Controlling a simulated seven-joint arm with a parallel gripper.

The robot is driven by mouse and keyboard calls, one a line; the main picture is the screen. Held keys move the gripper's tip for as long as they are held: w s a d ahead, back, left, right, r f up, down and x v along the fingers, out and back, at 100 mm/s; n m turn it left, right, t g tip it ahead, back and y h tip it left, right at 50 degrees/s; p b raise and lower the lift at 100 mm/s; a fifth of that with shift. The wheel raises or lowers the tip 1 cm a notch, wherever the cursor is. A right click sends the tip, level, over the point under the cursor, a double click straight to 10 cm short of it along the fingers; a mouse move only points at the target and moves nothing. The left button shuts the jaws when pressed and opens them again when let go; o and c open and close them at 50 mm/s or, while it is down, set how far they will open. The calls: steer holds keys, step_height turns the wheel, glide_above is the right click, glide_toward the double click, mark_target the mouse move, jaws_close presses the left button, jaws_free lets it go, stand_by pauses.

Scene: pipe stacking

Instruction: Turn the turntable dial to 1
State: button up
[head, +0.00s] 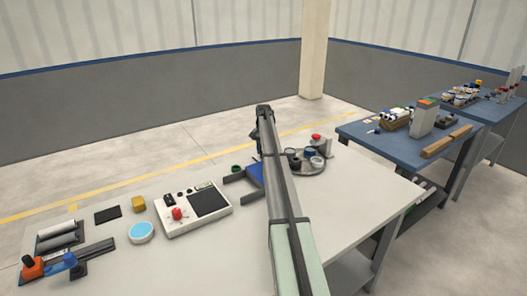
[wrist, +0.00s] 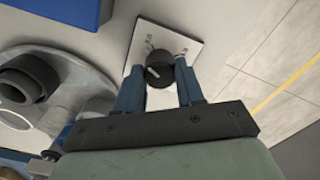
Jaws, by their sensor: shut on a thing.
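The dial (wrist: 157,70) is a black round knob with a white pointer line, on a white plate (wrist: 190,46) with small marks too tiny to read. The pointer line lies on the knob's left side in the wrist view. My gripper (wrist: 160,74) is shut on the knob, with one blue finger on each side. The turntable (wrist: 88,68), a grey round disc with dark and grey pipe pieces on it, is left of the plate. It also shows in the head view (head: 304,174), right of my arm. My arm hides the dial in the head view.
A blue block (wrist: 55,10) is near the turntable. A red button (head: 316,137) stands behind the turntable.

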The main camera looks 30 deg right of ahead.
steer(key=n, duration=0.4)
steer(key=shift+n, duration=0.3)
steer(key=n, duration=0.3)
steer(key=shift+n, duration=0.3)
steer(key=n, duration=0.4)
steer(key=shift+n, duration=0.3)
steer(key=n, duration=0.3)
steer(key=shift+n, duration=0.3)
steer(key=n, duration=1.1)
steer(key=shift+n, duration=2.2)
